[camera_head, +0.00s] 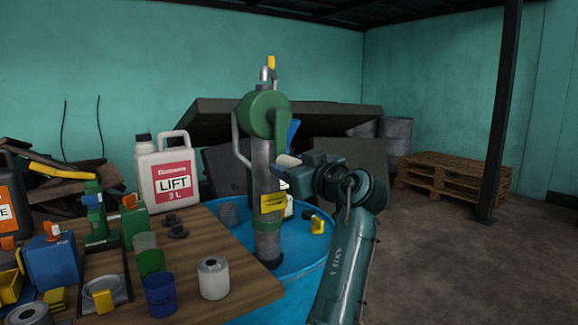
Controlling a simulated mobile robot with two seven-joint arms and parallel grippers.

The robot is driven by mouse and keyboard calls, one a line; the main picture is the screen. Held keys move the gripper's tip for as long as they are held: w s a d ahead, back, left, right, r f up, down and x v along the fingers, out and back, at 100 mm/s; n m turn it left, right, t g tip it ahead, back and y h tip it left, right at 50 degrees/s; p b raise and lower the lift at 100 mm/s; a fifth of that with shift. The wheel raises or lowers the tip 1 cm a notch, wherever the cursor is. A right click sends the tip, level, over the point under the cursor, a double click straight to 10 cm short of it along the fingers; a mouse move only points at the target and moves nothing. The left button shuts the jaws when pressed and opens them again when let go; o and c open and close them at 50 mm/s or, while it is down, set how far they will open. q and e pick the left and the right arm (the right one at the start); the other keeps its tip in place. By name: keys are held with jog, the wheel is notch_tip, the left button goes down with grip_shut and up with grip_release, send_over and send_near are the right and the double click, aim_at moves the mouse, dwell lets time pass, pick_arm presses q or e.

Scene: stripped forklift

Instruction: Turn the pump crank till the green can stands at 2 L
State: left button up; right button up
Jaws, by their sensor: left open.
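The hand pump (264,165) stands upright on the blue drum (290,285), with a green round head on a grey column. Its green crank (282,118) hangs down on the right side and ends in a pale grip (288,160). A small green can (136,224) with an orange cap stands on the wooden table to the left. Its level cannot be read.
The table (200,302) holds a white LIFT jug (168,178), a white tin (213,278), a blue cup (160,295), a green cup (150,262) and a blue container (52,260). A pallet (452,178) and a dark post (497,130) stand right; the floor there is clear.

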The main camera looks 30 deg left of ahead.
pick_arm(q)
jog(key=shift+c, duration=0.4)
grip_shut()
